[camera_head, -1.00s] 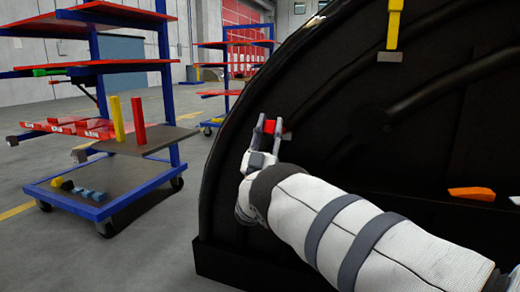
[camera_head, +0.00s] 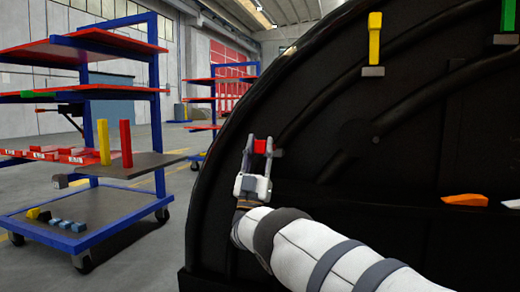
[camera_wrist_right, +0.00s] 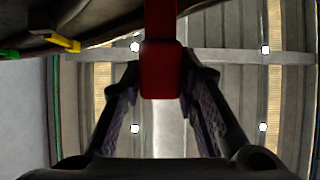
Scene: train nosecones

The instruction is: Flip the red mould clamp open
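The red mould clamp (camera_head: 260,146) sits on the left part of the large black mould (camera_head: 350,105). Its dark base shows just right of my gripper, and part of the clamp is hidden by the fingers. My right gripper (camera_head: 259,147) points up, with one finger on each side of the red clamp. My left gripper is not in view.
A yellow clamp (camera_head: 375,38) and a green clamp (camera_head: 509,16) stand higher on the mould. An orange piece (camera_head: 465,200) lies on its ledge at right. A blue cart (camera_head: 85,215) with red shelves stands at left, with open floor beside it.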

